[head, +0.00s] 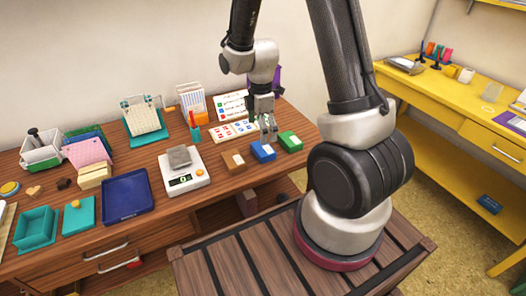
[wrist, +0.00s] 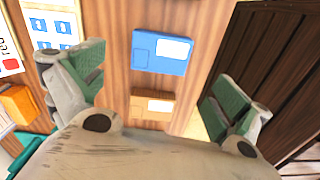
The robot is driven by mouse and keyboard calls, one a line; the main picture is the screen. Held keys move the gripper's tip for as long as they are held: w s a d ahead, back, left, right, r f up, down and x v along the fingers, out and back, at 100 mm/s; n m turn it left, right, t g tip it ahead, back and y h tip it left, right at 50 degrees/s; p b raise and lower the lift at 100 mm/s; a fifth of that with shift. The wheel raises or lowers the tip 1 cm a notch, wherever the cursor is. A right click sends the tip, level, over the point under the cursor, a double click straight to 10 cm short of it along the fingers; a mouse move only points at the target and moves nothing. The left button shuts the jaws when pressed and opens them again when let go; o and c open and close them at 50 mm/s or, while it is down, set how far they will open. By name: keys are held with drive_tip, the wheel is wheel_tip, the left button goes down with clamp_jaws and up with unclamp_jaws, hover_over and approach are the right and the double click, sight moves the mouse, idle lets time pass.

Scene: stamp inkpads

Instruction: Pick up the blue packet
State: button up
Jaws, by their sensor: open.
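The blue packet (head: 263,152) lies flat on the brown wooden table in the head view, between a brown packet (head: 233,162) and a green packet (head: 290,141). My gripper (head: 268,128) is above and just behind the blue packet, open and empty. In the wrist view the blue packet (wrist: 160,52) lies beyond the gap between the two green-padded fingers of my gripper (wrist: 152,90), with a white label on its right part. The brown packet (wrist: 152,105) shows nearer my gripper's palm, between the fingers. The green packet is not seen in the wrist view.
A white scale (head: 184,174) with a grey block on it stands left of the packets. Printed cards (head: 234,130) lie behind them, and a teal pen cup (head: 195,133) stands behind the scale. A navy tray (head: 127,196) is further left. A yellow desk (head: 430,88) stands right.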

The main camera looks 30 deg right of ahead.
sight(263, 147)
drive_tip(key=shift+w+n, duration=0.2)
drive_tip(key=shift+n, duration=0.4)
drive_tip(key=shift+f, duration=0.2)
drive_tip(key=f, duration=0.7)
drive_tip(key=shift+s+d+f, duration=0.15)
drive_tip(key=shift+s+f, duration=0.1)
drive_tip(key=shift+s, duration=0.1)
drive_tip(key=shift+c, duration=0.4)
drive_tip(key=c, duration=1)
